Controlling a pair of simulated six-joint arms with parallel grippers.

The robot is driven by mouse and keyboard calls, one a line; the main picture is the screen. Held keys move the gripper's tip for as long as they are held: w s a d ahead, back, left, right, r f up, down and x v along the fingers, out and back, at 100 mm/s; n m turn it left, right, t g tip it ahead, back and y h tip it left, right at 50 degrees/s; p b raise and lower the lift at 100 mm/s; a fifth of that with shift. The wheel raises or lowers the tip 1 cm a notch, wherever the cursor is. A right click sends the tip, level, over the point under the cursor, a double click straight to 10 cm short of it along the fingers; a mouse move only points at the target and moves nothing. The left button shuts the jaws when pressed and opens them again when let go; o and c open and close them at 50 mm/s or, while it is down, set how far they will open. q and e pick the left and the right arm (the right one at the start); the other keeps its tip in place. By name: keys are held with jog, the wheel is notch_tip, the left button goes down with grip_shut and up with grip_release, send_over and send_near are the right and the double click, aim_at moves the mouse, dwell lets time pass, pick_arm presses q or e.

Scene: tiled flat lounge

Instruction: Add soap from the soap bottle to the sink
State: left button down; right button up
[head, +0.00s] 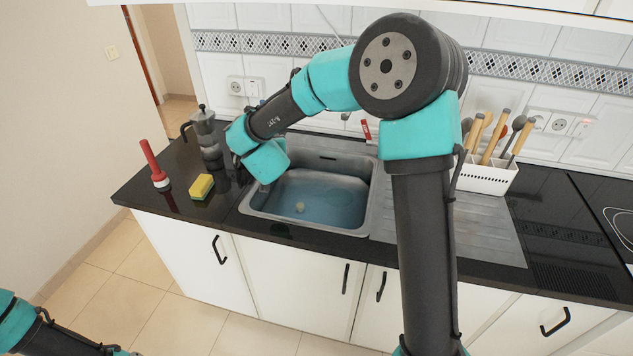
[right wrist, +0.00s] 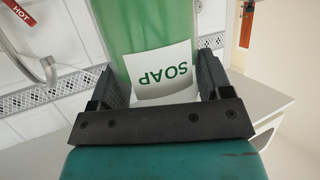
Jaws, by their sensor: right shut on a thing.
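The sink (head: 246,205) is a grey basin set in the black counter, holding bluish water with a small yellowish spot (head: 300,207) in it. My right gripper (right wrist: 155,75) is shut on the green soap bottle (right wrist: 150,30), with a finger on each side of its white SOAP label (right wrist: 163,80). The label lettering looks upside down in the right wrist view. The bottle's mouth is out of sight. My left gripper is outside the picture.
A yellow sponge (head: 202,187), a red-handled tool (head: 155,165) and a moka pot (head: 203,134) stand left of the sink. A white utensil holder (head: 487,178) stands at the right. The tap (right wrist: 30,60) with a red HOT tag is behind the sink.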

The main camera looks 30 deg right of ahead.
jog(key=w+d+f+m+g+h, duration=0.3)
jog(key=d+f, duration=0.1)
jog(key=f, duration=0.3)
jog(key=w+d+f+m+g+h, duration=0.2)
jog(key=w+d+f+m+g, duration=0.1)
jog(key=f, duration=0.4)
jog(key=w+d+f+m+g+h, duration=0.2)
jog(key=d+f+m+g+h, duration=0.1)
jog(key=d+f+m+g, duration=0.1)
notch_tip(320, 180, down, 4)
jog(key=d+m, duration=0.1)
jog(key=d, duration=0.1)
jog(key=shift+w+d+r+h, duration=0.25)
jog(key=shift+w+d+h, duration=0.05)
jog(key=shift+w+d, duration=0.1)
notch_tip(320, 180, up, 5)
jog(key=w+a+m+t+y, duration=0.1)
jog(key=w+m+t+y, duration=0.1)
jog(key=m+t, duration=0.2)
jog(key=m, duration=0.3)
jog(key=shift+w+r+t, duration=0.2)
jog(key=shift+w+t, duration=0.1)
jog(key=shift+w+a+r+m+t+p, duration=0.2)
jog(key=shift+w+r+m+t, duration=0.1)
jog(key=shift+r+m, duration=0.2)
jog(key=shift+w+a+r+m+t+p, duration=0.15)
jog(key=shift+w+r+m+t, duration=0.1)
jog(key=shift+r+m, duration=0.25)
dwell(2.3)
